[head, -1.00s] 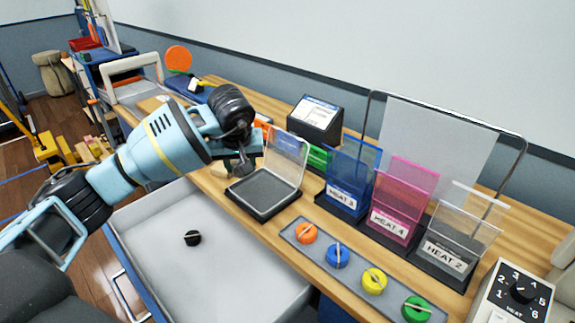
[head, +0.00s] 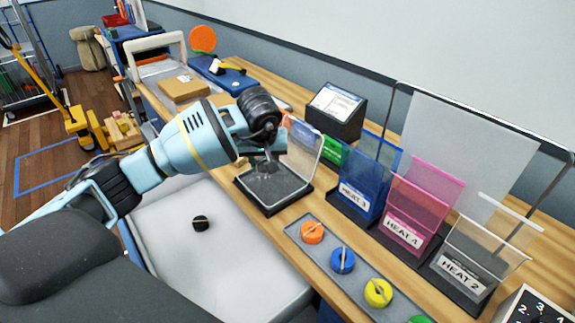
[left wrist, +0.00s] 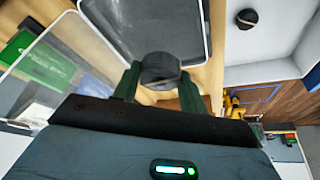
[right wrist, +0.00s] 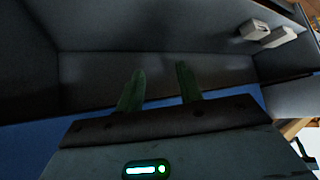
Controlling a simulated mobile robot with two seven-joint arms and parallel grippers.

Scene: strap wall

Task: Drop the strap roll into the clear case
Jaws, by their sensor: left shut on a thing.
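The clear case (head: 297,205) stands open on the wooden bench, with a black-rimmed base and its see-through lid (head: 306,146) raised at the back. My left gripper (head: 265,160) is over the case and shut on a dark grey strap roll (head: 266,168). The roll (left wrist: 160,69) shows between the fingers in the left wrist view, with part of the case base (left wrist: 198,8) beyond it. Whether the roll touches the case floor I cannot tell. My right gripper (right wrist: 160,85) shows only in its wrist view, with its fingers apart and nothing between them.
A black roll (head: 200,223) lies in the pale drawer below the bench. A grey strip holds orange (head: 312,232), blue (head: 343,260) and yellow (head: 378,292) rolls and a green one. Blue (head: 357,190), pink (head: 410,215) and clear (head: 468,262) holders stand right of the case.

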